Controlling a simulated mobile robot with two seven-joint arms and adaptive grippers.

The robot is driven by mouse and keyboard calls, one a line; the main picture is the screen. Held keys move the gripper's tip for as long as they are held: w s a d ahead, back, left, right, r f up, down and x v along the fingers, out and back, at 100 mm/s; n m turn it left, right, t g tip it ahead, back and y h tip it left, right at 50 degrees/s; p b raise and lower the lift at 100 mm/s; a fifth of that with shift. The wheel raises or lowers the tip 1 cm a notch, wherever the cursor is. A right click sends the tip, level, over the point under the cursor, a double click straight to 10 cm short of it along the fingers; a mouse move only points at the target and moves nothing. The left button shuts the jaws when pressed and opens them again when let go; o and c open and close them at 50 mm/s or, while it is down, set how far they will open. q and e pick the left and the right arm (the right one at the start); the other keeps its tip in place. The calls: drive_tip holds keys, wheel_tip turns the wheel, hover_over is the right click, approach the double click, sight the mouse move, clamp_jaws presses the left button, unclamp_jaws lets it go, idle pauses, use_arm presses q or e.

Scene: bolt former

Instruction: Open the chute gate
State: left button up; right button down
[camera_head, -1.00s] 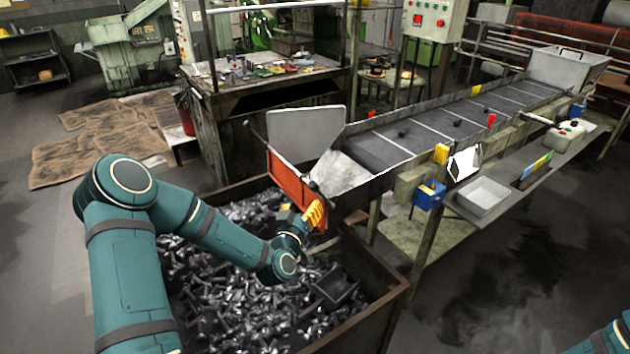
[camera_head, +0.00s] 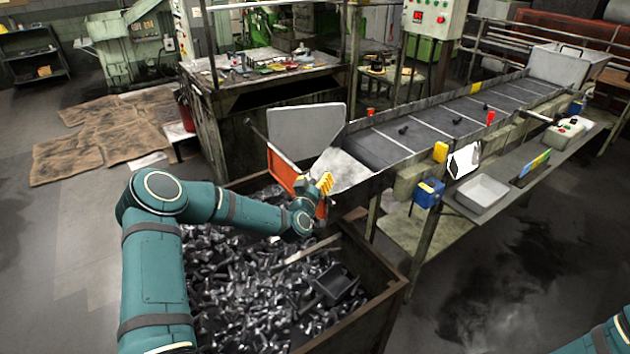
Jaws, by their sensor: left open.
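The chute gate is an orange-red plate (camera_head: 281,172) at the lower end of the conveyor chute, above the bin. The pale metal chute (camera_head: 342,170) lies just behind it. My left gripper (camera_head: 325,183), with yellow fingers, is at the right part of the gate, in front of it. It is open. My left wrist hides part of the gate's lower right side, and I cannot tell whether the fingers touch it. A dark lever with a knob (camera_head: 248,122) sticks out to the left of the grey side plate (camera_head: 306,131). My right gripper is out of view.
A rusty bin (camera_head: 381,290) full of bolts stands under the chute and my left arm. The conveyor belt (camera_head: 450,120) carries a few dark parts. Open floor lies at the right.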

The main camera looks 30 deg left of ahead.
use_arm(q)
clamp_jaws()
drive_tip(key=shift+w+f, duration=0.1)
drive_tip(key=shift+d+f, duration=0.1)
drive_tip(key=shift+d, duration=0.05)
idle(0.7)
